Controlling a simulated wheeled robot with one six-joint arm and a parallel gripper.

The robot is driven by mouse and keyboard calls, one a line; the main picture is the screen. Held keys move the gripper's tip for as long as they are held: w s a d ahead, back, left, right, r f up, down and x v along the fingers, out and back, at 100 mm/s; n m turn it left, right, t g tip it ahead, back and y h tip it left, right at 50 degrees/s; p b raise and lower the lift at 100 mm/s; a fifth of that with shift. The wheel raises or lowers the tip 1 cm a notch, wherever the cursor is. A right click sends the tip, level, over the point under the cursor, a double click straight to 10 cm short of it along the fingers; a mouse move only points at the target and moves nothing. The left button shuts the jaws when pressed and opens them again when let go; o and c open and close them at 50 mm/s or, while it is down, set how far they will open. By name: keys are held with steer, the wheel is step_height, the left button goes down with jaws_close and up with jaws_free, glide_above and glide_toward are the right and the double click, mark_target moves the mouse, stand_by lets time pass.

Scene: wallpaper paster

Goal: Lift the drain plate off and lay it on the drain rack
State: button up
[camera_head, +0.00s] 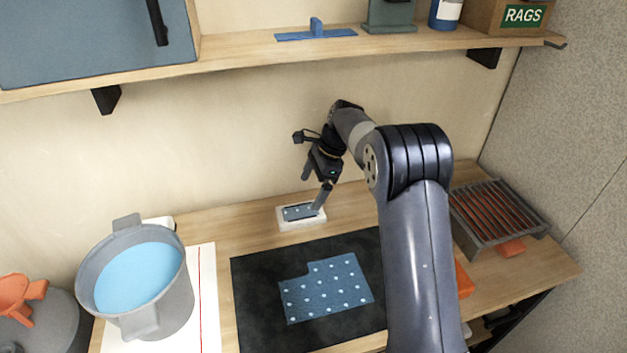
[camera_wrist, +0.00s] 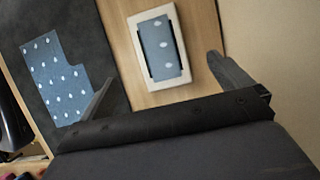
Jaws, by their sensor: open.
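A small blue plate-like piece with white spots (camera_head: 298,212) lies in a white rectangular frame (camera_head: 285,224) on the bench near the back wall. I take it as the drain plate, though no label shows. In the wrist view, the blue piece (camera_wrist: 160,48) has dark strips along its long sides inside the white frame (camera_wrist: 140,80). My gripper (camera_head: 314,190) is open and empty above it; one finger covers part of its right end in the head view. The slatted grey rack (camera_head: 458,222) with reddish bars, apparently the drain rack, stands at the bench's right end.
A dark mat (camera_head: 250,285) with a spotted blue sheet (camera_head: 325,287) lies in front of the frame. A grey pot (camera_head: 175,305) of blue liquid stands left. A shelf (camera_head: 230,50) runs above along the wall. Orange items lie near the rack.

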mark_target(300, 212)
steer(key=x, duration=0.8)
steer(key=shift+f, duration=0.1)
steer(key=shift+c, duration=0.5)
steer(key=c, duration=1.1)
steer(key=shift+o, duration=0.2)
steer(key=shift+r+p, duration=1)
steer(key=shift+r, duration=0.3)
steer(key=shift+r+p, duration=1.8)
steer(key=shift+r, duration=0.2)
